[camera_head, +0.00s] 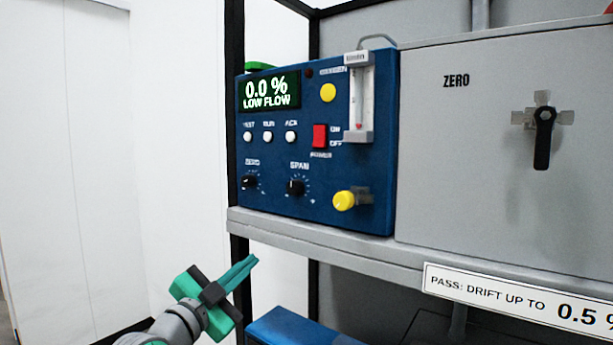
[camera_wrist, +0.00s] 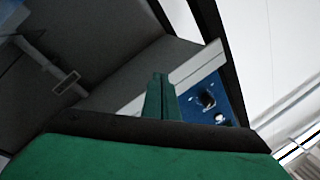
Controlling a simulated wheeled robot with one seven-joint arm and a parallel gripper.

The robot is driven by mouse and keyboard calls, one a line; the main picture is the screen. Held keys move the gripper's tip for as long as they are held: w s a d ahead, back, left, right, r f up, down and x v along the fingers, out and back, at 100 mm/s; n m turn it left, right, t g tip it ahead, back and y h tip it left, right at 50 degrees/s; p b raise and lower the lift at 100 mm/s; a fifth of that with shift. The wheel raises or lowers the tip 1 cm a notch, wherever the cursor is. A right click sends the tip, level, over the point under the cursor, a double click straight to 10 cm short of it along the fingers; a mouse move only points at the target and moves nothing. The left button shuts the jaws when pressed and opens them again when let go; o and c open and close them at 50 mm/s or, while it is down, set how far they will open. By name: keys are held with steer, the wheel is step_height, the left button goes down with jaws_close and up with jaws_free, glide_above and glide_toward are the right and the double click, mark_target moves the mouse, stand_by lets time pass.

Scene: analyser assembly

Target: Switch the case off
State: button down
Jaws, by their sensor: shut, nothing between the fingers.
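The blue analyser case (camera_head: 345,185) stands on a grey shelf. Its display (camera_head: 268,92) is lit and reads 0.0 % and LOW FLOW. The red power switch (camera_head: 320,135) sits on the right half of the front, beside ON and OFF labels. My gripper (camera_head: 254,262) is shut and empty, below the shelf edge and left of centre, apart from the case. In the wrist view the closed green fingers (camera_wrist: 158,98) point toward the shelf, and a corner of the blue case (camera_wrist: 212,98) with a black knob shows to their right.
The grey shelf edge (camera_head: 300,240) juts out below the case. A grey panel (camera_head: 470,190) with a black valve handle (camera_head: 543,138) is at the right. A yellow knob (camera_head: 345,200) sticks out low on the case. Black frame posts stand at the left; the room left of them is free.

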mark_target(318, 142)
steer(key=s+d+r+m+g, duration=0.1)
steer(key=s+r+m, duration=0.3)
steer(key=r, duration=0.5)
steer(key=s+d+r+m+g+h, duration=0.1)
steer(key=s+r+m, duration=0.3)
steer(key=r, duration=0.5)
steer(key=s+d+r+m+g, duration=0.2)
steer(key=s+r+m, duration=0.1)
steer(key=s+r, duration=0.4)
step_height(318, 142, up, 3)
steer(key=shift+d+f+m+g, duration=0.1)
steer(key=shift+d+m+g, duration=0.25)
steer(key=shift+m+g, duration=0.05)
steer(key=x, duration=1.4)
steer(key=shift+d, duration=0.1)
